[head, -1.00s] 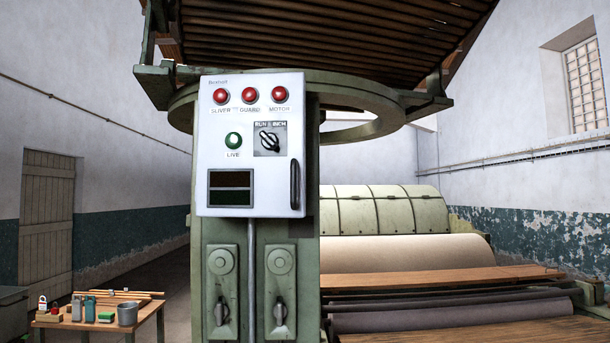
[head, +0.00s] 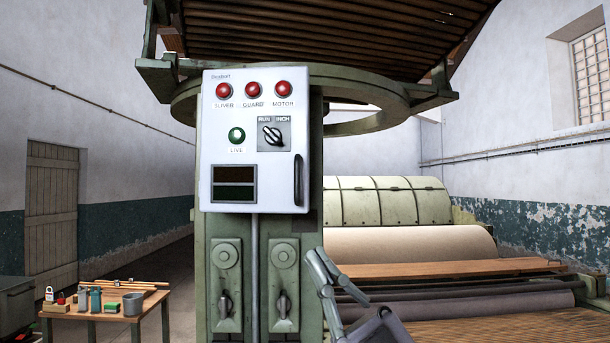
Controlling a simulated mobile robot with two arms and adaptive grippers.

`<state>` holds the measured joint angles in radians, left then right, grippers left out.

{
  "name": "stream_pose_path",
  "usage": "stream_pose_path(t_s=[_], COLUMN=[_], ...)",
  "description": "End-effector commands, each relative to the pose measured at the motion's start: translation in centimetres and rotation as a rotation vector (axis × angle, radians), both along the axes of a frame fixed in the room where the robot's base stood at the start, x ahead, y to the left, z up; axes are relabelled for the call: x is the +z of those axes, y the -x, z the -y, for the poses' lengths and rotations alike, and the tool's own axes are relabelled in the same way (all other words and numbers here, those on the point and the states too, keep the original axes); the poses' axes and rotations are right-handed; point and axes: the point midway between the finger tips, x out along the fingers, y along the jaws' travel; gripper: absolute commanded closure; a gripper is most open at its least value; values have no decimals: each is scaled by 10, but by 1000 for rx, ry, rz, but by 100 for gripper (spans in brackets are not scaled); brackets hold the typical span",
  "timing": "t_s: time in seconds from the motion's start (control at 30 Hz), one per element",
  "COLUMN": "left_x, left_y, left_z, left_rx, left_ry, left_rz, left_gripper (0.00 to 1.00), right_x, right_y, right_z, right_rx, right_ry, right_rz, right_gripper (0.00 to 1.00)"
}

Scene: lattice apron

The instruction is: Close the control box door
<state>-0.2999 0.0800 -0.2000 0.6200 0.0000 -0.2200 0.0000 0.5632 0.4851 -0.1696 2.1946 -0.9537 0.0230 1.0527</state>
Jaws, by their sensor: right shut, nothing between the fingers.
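The control box (head: 254,95) is on the green machine column. Its white door carries three red lamps, a green lamp, a RUN/INCH switch, a dark window and a black upright handle (head: 298,180) at the right edge. The door front looks nearly flat to the box; I cannot tell whether a small gap stands at its edge. My right gripper (head: 318,262) is shut and empty, below and right of the door's lower right corner, apart from the handle in the picture. My left gripper is not in view.
Two grey levers (head: 225,304) sit on the column below the box. A carding machine with a cloth roll (head: 410,246) stands to the right. A small wooden table (head: 150,310) with tools and a bucket is at lower left. An overhead slatted frame (head: 320,30) hangs above.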

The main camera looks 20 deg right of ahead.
Motion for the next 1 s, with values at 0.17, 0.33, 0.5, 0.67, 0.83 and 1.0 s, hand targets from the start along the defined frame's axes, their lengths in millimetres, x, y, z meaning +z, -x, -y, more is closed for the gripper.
stream_pose_path(t_s=[0.17, 0.33, 0.5, 0.67, 0.83, 1.0], left_x=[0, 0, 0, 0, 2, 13], left_y=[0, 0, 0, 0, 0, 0], left_z=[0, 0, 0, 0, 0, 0], left_rx=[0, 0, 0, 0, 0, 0], left_ry=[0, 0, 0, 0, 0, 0], left_rz=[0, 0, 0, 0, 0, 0], left_gripper=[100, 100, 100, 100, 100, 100], right_x=[54, 71, 96, 117, 124, 126], right_y=[42, 42, 27, 25, 24, 8], right_z=[-53, -59, -13, 36, 56, 45], right_rx=[80, -15, -239, -407, -468, -466], right_ry=[436, 829, 1046, 1075, 1066, 1068], right_rz=[210, 167, -44, -233, -313, -319], right_gripper=[100, 100, 100, 100, 100, 100])
